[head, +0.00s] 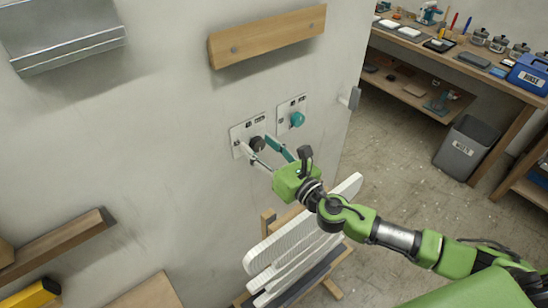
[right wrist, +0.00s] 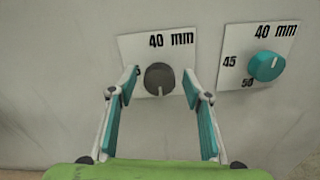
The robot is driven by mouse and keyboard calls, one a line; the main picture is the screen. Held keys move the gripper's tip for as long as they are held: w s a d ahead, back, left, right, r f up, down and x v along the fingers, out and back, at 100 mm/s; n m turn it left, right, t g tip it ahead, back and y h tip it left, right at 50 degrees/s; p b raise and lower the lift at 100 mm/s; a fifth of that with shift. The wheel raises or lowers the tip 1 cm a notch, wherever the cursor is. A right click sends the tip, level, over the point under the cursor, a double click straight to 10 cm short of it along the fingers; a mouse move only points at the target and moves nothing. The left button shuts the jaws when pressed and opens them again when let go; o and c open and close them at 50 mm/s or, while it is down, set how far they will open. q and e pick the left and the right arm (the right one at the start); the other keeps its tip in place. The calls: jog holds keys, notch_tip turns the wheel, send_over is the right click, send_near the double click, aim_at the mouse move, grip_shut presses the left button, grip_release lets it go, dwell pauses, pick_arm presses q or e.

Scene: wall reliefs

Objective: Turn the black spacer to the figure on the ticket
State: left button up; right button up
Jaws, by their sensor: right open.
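The black spacer is a round black knob (right wrist: 159,79) on a white plate (right wrist: 130,48) on the wall; it also shows in the head view (head: 257,144). The plate's top right reads "40 mm". A pale line on the knob's face points about straight down. A "5" shows at the left; other figures are hidden by the fingers or too small to read. My right gripper (right wrist: 158,76) is open, with one finger on each side of the knob and gaps between; it also shows in the head view (head: 256,146). My left gripper is not in view.
A teal knob (right wrist: 266,66) sits on a second plate to the right, with "40 mm", "45" and "50". A wooden rail (head: 268,36) is above the plates. A rack with white slats (head: 290,250) stands below. A grey bin (head: 466,148) and workbench are at the right.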

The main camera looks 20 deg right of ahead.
jog(key=v, duration=1)
